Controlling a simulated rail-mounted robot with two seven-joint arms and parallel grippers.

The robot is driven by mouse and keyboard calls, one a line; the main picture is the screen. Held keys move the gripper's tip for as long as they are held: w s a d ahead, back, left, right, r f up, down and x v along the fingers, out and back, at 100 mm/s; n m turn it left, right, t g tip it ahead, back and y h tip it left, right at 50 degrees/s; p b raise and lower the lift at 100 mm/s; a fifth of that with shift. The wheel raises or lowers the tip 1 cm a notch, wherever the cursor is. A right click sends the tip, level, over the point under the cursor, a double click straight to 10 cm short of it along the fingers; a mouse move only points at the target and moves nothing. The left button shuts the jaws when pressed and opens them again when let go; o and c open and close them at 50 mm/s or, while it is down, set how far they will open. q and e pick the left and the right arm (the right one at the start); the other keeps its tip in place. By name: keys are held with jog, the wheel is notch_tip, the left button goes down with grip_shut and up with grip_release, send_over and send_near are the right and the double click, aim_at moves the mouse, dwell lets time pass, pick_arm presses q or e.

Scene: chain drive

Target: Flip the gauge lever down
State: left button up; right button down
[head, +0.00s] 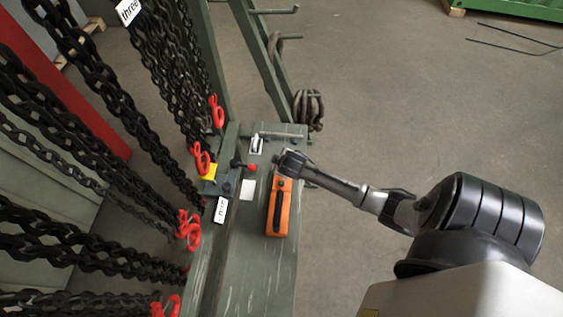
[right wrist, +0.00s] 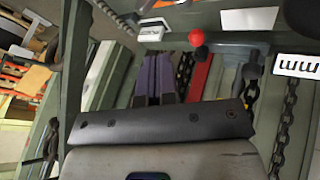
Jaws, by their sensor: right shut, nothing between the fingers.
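A lever with a red knob (head: 252,167) stands on the green bench top (head: 262,270), with a black knob (head: 236,163) close to its left. I cannot tell for sure which part is the gauge lever. In the right wrist view the red knob (right wrist: 196,38) is just right of the fingertips, and a black knob is below it. My right gripper (head: 283,157) reaches in from the right, above the bench to the right of the red knob and apart from it. Its two fingers (right wrist: 153,78) are together and empty. My left gripper does not show.
An orange box (head: 280,208) with a black handle lies on the bench below the right gripper. Black chains with red hooks (head: 190,229) hang along the bench's left side. A post stands behind. The floor (head: 400,80) at right is mostly free.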

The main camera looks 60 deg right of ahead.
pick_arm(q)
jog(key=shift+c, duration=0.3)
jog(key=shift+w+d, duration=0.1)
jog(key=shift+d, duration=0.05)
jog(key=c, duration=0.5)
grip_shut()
pick_arm(e)
jog(key=s+a+r+y, duration=0.1)
jog(key=s+a+r, duration=0.2)
jog(key=s+a, duration=0.3)
jog(key=s+a+r+g+y, duration=0.1)
jog(key=s+a+r, duration=0.3)
jog(key=s+a, duration=0.3)
jog(key=s+a+r+g+y, duration=0.1)
jog(key=s+a+r+y, duration=0.1)
jog(key=s+a, duration=0.5)
jog(key=shift+s+a+r, duration=0.15)
jog(key=shift+a+r, duration=0.45)
jog(key=shift+r, duration=0.15)
jog(key=shift+d, duration=0.1)
